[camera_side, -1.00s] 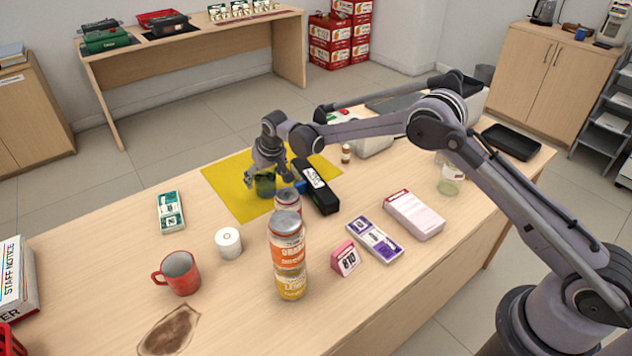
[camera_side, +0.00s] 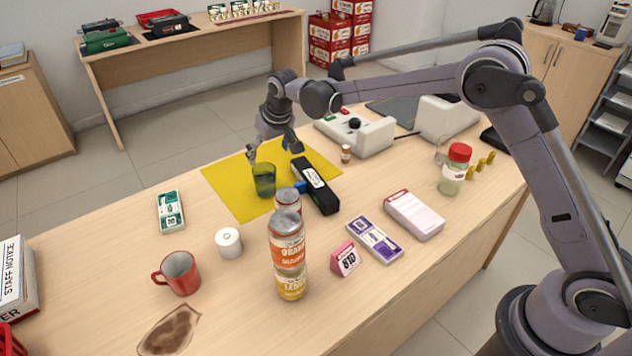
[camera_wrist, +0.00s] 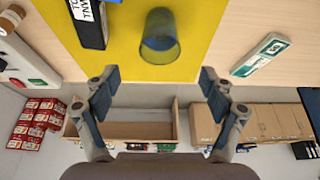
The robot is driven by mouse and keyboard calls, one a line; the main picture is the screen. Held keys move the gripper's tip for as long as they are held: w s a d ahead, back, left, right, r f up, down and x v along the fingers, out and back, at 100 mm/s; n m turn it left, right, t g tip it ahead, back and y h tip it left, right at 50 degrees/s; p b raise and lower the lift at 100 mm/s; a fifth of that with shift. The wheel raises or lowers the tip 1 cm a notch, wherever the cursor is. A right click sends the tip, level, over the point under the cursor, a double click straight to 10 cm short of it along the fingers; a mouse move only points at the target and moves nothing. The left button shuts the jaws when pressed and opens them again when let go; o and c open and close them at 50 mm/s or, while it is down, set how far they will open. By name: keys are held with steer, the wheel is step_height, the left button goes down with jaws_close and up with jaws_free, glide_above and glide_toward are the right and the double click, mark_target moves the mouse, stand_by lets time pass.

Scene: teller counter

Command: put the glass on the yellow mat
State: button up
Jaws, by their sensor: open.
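A green glass (camera_side: 264,180) stands upright on the yellow mat (camera_side: 226,190) in the side view. It also shows in the wrist view (camera_wrist: 159,38), on the yellow mat (camera_wrist: 125,35) beyond my fingertips. My gripper (camera_side: 272,151) is open and empty, above and behind the glass, apart from it. In the wrist view my gripper's fingers (camera_wrist: 159,90) are spread wide with nothing between them.
A black box (camera_side: 316,187) lies along the mat's right edge.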

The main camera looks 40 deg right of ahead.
steer(key=s+d+r+t, duration=0.1)
steer(key=s+d+r, duration=0.3)
steer(key=s+r, duration=0.3)
steer(key=s+d+r, duration=0.4)
steer(key=s+r, duration=0.2)
steer(key=s, duration=0.4)
steer(key=s+d+f, duration=0.2)
steer(key=s, duration=0.7)
steer(key=s+d+f+t, duration=0.1)
steer(key=s+d+f, duration=0.1)
steer(key=s, duration=0.8)
steer(key=shift+f+t, duration=0.3)
